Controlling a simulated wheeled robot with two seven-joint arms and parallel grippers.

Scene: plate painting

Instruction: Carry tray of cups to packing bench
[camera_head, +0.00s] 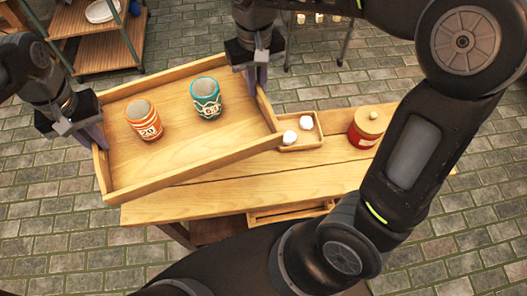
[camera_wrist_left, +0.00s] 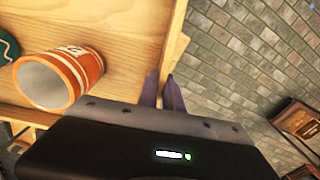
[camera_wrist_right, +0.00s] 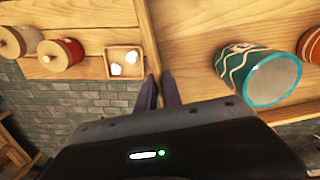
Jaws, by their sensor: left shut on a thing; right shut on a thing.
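A wooden tray (camera_head: 178,158) with low walls is held above the wooden table (camera_head: 232,197), slanted in the head view with its left end beyond the table's edge. An orange striped cup (camera_head: 145,121) and a teal patterned cup (camera_head: 206,101) stand upright on it, apart from each other. My left gripper (camera_head: 94,136) is shut on the tray's left wall; its fingers also show in the left wrist view (camera_wrist_left: 160,92). My right gripper (camera_head: 257,78) is shut on the tray's right wall, and its fingers show in the right wrist view (camera_wrist_right: 159,92).
A small wooden box (camera_head: 315,139) with white lumps and a red lidded jar (camera_head: 366,129) stand on the table right of the tray. A shelf unit (camera_head: 98,50) with white plates is at the back left. Brick floor surrounds the table.

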